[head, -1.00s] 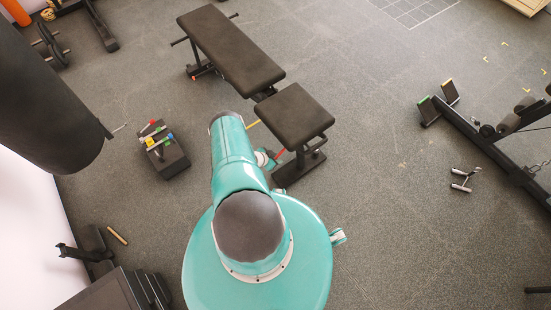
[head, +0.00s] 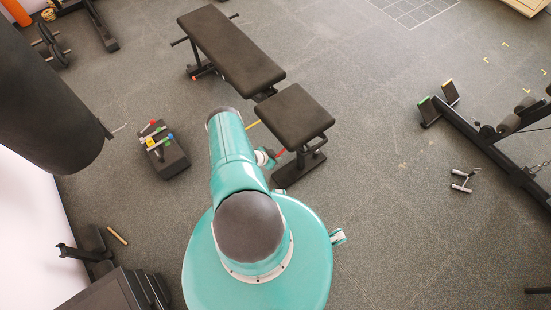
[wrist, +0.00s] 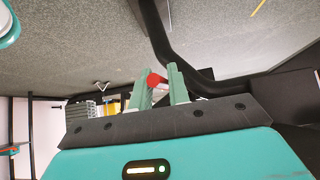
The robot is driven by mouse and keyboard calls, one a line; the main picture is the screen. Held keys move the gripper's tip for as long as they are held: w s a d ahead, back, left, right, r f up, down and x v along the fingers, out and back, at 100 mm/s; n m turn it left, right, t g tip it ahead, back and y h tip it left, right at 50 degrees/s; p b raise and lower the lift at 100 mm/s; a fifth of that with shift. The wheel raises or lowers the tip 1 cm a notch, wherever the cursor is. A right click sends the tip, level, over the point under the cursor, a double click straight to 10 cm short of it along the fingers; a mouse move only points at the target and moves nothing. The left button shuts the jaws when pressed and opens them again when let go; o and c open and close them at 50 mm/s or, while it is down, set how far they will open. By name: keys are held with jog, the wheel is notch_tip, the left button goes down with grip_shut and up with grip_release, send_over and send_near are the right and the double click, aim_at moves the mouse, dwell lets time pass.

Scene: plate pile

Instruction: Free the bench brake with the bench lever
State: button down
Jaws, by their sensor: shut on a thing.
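The black padded bench stands ahead, with its long pad (head: 230,47) and a separate seat pad (head: 294,115). A red lever (head: 282,152) sticks out below the left side of the seat. My gripper (head: 270,157) is at this lever, mostly hidden behind my arm in the head view. In the wrist view my gripper (wrist: 161,82) has its two pale green fingers shut on the red end of the lever (wrist: 156,80). A dark curved bench frame (wrist: 170,50) passes just beyond the fingers. I cannot make out the brake itself.
A black block with coloured handles (head: 165,155) stands on the floor to the left. A dark hanging cylinder (head: 45,95) is at the far left. A rack (head: 490,140) and a small metal handle (head: 463,180) are at the right. The floor between bench and rack is clear.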

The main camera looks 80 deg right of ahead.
jog(key=shift+s+d+r, duration=0.1)
jog(key=shift+s+r, duration=0.05)
jog(key=shift+r, duration=0.35)
jog(key=shift+s+d+r, duration=0.1)
jog(key=shift+r, duration=0.5)
jog(key=shift+s+d+r, duration=0.15)
jog(key=shift+s+r, duration=0.1)
jog(key=shift+r, duration=0.35)
jog(key=shift+s+d+r, duration=0.1)
jog(key=shift+s+r, duration=0.15)
jog(key=shift+r, duration=0.35)
